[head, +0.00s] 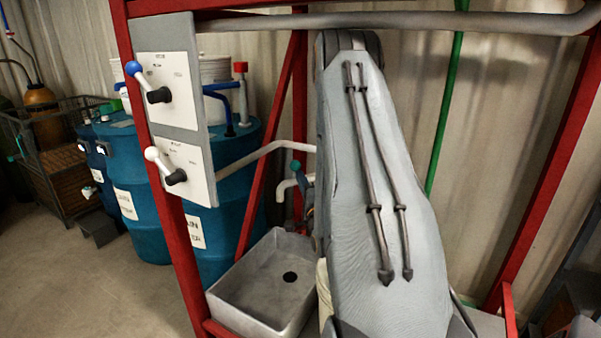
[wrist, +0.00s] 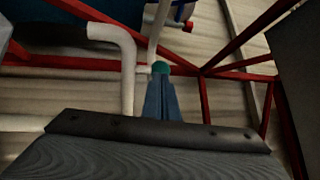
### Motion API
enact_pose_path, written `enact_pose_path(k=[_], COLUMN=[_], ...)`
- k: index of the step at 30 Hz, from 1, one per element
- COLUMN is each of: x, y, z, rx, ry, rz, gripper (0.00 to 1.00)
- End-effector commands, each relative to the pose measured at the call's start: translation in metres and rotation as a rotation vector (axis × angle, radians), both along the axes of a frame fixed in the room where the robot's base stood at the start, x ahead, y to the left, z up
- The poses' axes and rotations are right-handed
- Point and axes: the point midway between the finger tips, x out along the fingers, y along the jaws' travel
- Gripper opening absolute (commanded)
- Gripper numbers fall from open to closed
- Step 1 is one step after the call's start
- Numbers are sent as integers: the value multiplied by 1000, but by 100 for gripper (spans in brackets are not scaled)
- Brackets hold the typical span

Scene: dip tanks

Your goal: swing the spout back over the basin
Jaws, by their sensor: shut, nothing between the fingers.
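The grey metal basin (head: 237,272), with a dark drain hole, stands low in the red frame in the head view. A short bent white pipe that looks like the spout (head: 287,184) shows above its back edge, partly hidden by my arm. I cannot tell whether its outlet is over the basin.
A panel (head: 172,75) with blue-knobbed and white-knobbed levers is on the left red post (head: 180,245). Blue drums (head: 140,215) stand behind it. A long white pipe (head: 250,157) runs behind the basin. Red bars (wrist: 235,75) cross near my gripper.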

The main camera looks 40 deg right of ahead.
Motion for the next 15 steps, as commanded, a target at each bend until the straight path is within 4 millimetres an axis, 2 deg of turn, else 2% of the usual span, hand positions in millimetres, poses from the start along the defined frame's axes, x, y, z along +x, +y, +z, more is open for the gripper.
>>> enact_pose_path(k=[6,15], x=[16,19], y=[-7,-8], z=[4,4], rx=[-1,0], ry=[0,0], rz=[0,0], gripper=[0,0])
